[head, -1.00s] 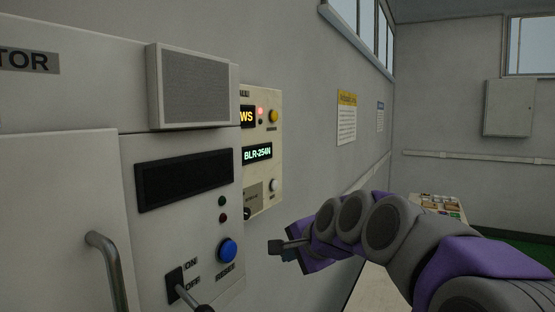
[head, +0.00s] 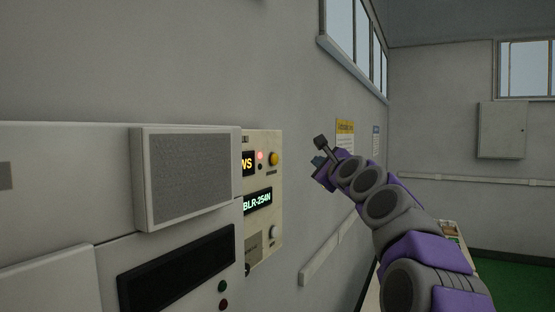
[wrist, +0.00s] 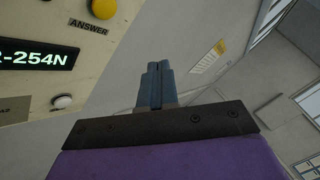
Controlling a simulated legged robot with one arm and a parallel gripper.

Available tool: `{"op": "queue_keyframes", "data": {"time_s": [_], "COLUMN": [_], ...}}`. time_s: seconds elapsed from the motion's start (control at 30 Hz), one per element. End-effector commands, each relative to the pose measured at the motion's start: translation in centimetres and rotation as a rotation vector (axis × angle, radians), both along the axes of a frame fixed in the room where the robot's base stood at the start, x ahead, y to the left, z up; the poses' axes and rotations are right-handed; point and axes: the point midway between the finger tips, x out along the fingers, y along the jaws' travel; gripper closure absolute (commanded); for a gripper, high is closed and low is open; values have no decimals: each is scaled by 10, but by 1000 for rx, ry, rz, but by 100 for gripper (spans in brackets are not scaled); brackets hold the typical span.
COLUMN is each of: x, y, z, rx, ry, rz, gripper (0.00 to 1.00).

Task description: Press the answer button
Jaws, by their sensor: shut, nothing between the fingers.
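The answer button is a round yellow button (wrist: 104,8) at the top left of the wrist view, with the label ANSWER (wrist: 88,28) beside it. In the head view the yellow button (head: 274,158) sits at the upper right of a cream panel (head: 265,222) on the wall. My gripper (wrist: 157,66) is shut and empty, its blue-grey fingers together, to the right of and below the button in the wrist view. In the head view my gripper (head: 318,152) is raised to the right of the panel, apart from it.
The panel has a lit display (head: 257,201), a red light (head: 260,155) and a white button (head: 273,232). A grey cabinet with a speaker grille (head: 190,178) stands nearer at left. A yellow notice (head: 345,133) hangs on the wall beyond my gripper.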

Motion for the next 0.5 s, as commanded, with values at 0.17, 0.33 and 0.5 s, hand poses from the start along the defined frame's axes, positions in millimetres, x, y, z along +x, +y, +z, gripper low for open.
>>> {"op": "queue_keyframes", "data": {"time_s": [0.17, 0.33, 0.5], "x": [1, 6, 17], "y": [-2, 3, 19], "z": [-1, -1, 0], "rx": [0, -1, -2], "ry": [2, 3, 2], "rz": [1, 0, -1], "gripper": [100, 100, 100]}}
